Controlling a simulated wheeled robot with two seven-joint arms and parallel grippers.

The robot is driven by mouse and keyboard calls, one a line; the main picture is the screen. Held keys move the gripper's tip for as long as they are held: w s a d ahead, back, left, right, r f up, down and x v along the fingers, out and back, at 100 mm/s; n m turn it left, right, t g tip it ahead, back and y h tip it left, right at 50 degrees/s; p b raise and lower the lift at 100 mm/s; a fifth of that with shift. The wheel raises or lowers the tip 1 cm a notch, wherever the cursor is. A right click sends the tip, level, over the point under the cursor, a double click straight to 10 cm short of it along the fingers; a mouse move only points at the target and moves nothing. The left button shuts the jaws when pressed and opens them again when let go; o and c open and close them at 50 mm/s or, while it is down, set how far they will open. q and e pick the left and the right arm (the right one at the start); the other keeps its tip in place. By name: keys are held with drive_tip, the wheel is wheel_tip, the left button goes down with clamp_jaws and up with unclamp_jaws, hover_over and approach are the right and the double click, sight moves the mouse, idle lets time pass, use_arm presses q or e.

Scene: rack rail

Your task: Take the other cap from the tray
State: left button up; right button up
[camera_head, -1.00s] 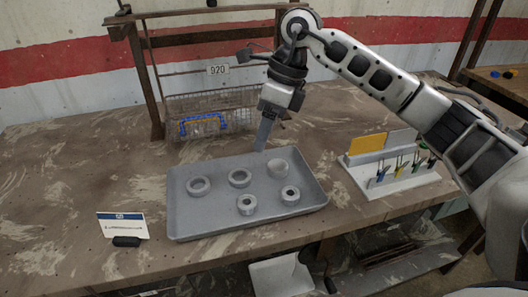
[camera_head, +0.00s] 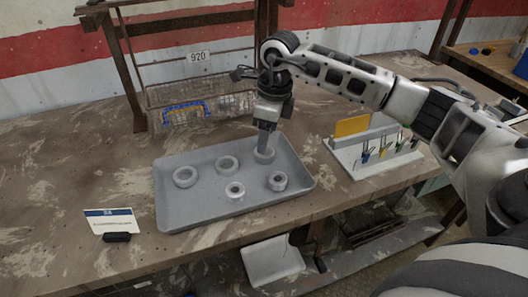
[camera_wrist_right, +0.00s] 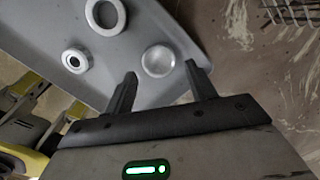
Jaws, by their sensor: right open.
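A grey tray (camera_head: 170,215) lies on the table. A round pale grey cap (camera_head: 264,154) sits in its far right part, partly hidden behind my gripper. In the right wrist view the cap (camera_wrist_right: 158,61) looks like a smooth rounded disc near the tray's edge. My right gripper (camera_head: 264,143) points down over the cap. In the right wrist view its open fingers (camera_wrist_right: 161,70) are apart, one toward each side of the cap, with nothing held. I cannot tell whether they touch it. My left gripper is not in view.
A wire basket (camera_head: 235,98) stands behind. A white rack (camera_head: 375,160) with small tools is to the right. A sign (camera_head: 108,221) stands front left.

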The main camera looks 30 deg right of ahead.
wheel_tip(320, 180, down, 4)
drive_tip(key=shift+a+r+p, duration=0.1)
drive_tip(key=shift+a+p, duration=0.05)
drive_tip(key=shift+p, duration=0.2)
drive_tip(key=shift+f, duration=0.35)
drive_tip(key=shift+c, duration=0.4)
drive_tip(key=c, duration=0.7)
drive_tip(key=shift+w+r, duration=0.1)
drive_tip(key=shift+r, duration=0.1)
